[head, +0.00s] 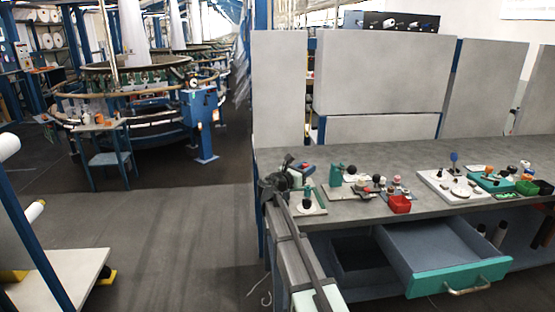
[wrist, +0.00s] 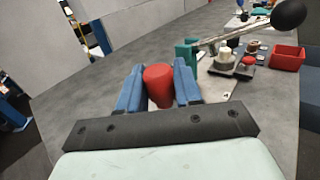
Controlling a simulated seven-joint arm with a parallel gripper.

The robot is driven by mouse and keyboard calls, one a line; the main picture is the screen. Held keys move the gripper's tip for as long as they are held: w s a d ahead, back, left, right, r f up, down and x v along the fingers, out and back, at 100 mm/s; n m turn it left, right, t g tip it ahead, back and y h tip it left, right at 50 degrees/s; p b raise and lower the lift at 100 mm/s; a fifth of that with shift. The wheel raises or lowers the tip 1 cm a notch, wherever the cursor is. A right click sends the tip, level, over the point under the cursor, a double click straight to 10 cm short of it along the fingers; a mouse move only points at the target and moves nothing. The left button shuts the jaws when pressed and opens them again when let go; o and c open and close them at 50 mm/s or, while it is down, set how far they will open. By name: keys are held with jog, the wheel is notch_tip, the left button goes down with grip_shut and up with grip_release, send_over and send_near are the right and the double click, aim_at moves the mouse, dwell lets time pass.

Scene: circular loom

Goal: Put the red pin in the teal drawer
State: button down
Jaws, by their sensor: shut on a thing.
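The red pin (wrist: 159,86) is a short red cylinder held between the two blue fingers of my gripper (wrist: 159,88) in the wrist view. My gripper is shut on it above the left end of the grey workbench. In the head view my gripper (head: 300,168) is at the bench's left end, with the pin mostly hidden there. The teal drawer (head: 458,278) is pulled out under the bench, to the right of my arm. Its teal front has a metal handle, and the visible part of its grey inside looks empty.
A red bin (head: 400,204) and several small parts lie along the bench (head: 350,153), with a white board (head: 440,188) further right. Grey panels (head: 383,75) stand behind. The bench's left edge is near.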

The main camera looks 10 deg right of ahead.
jog(key=w+a+f+n+t+y, duration=0.1)
jog(key=w+a+n+t+y, duration=0.1)
jog(key=a+n+t+y, duration=0.45)
jog(key=s+r+n+y, duration=0.3)
jog(key=s+y, duration=0.4)
jog(key=s, duration=0.6)
jog(key=shift+s+r, duration=0.15)
jog(key=shift+r, duration=0.75)
jog(key=shift+n, duration=0.25)
